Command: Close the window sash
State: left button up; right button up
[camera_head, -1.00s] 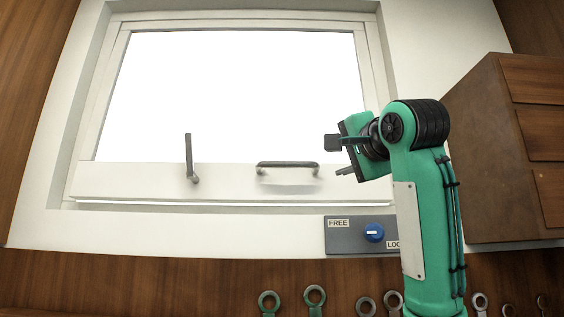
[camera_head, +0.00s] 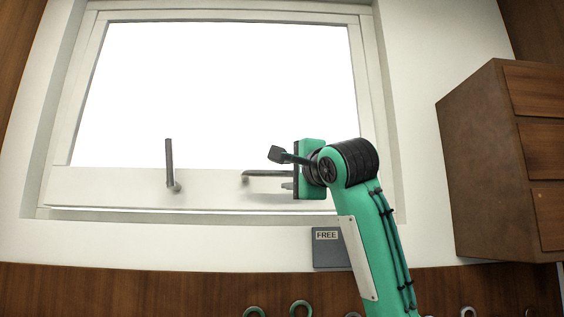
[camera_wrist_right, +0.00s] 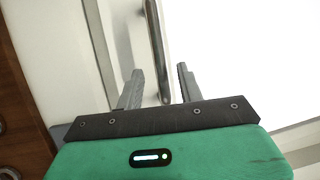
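The white window sash (camera_head: 110,184) has a broad lower rail whose left end overlaps the surrounding frame; how far it stands open is hard to judge. A grey lever (camera_head: 169,163) points upward on the rail. To its right is a horizontal bar handle (camera_head: 258,173), its right part hidden behind my right gripper. My right gripper (camera_head: 285,178) is at the handle's right part. In the right wrist view its two fingers (camera_wrist_right: 160,85) are apart, with the bar handle (camera_wrist_right: 157,45) running between them; contact is not clear. My left gripper is out of view.
A grey panel labelled FREE (camera_head: 327,250) is below the window, its right part hidden by my right arm. A brown drawer cabinet (camera_head: 475,160) stands at the right. Several ring-ended tools (camera_head: 300,307) line the bottom edge of the view.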

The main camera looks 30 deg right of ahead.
aim_at(284, 172)
jog(key=w, duration=0.1)
jog(key=w+p, duration=0.1)
jog(key=w, duration=0.1)
jog(key=shift+r+p, duration=0.3)
jog(key=shift+r, duration=0.05)
jog(key=shift+w+f, duration=0.15)
jog(key=shift+w, duration=0.3)
grip_shut()
